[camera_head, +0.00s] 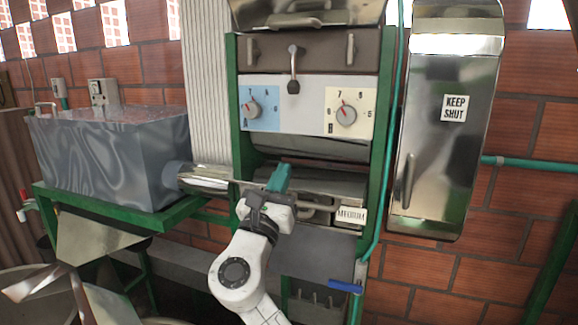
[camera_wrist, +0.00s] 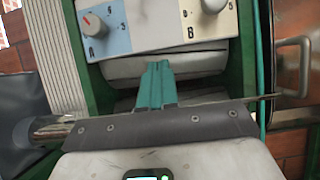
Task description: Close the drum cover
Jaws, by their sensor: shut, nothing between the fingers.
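My gripper (camera_head: 279,177) is in front of the green-framed machine, its teal fingers together and empty. In the wrist view the shut fingers (camera_wrist: 157,80) point at the opening below the dial panel. A shiny curved metal drum surface (camera_head: 312,149) shows there, just under the panel. Below it is a metal cover-like piece (camera_head: 325,184) with a bar and a MEDIUM tag (camera_head: 350,215), partly hidden by my gripper. Another shiny curved metal piece (camera_head: 300,14) is at the top of the machine, cut off by the frame. I cannot tell which piece is the drum cover, or whether my fingers touch anything.
The panel has two dials (camera_head: 346,115) and a lever (camera_head: 293,70) above it. A tall metal door marked KEEP SHUT (camera_head: 450,130) is at the right. A grey water tank (camera_head: 110,155) stands at the left. A blue-handled valve (camera_head: 345,286) is low beside the frame.

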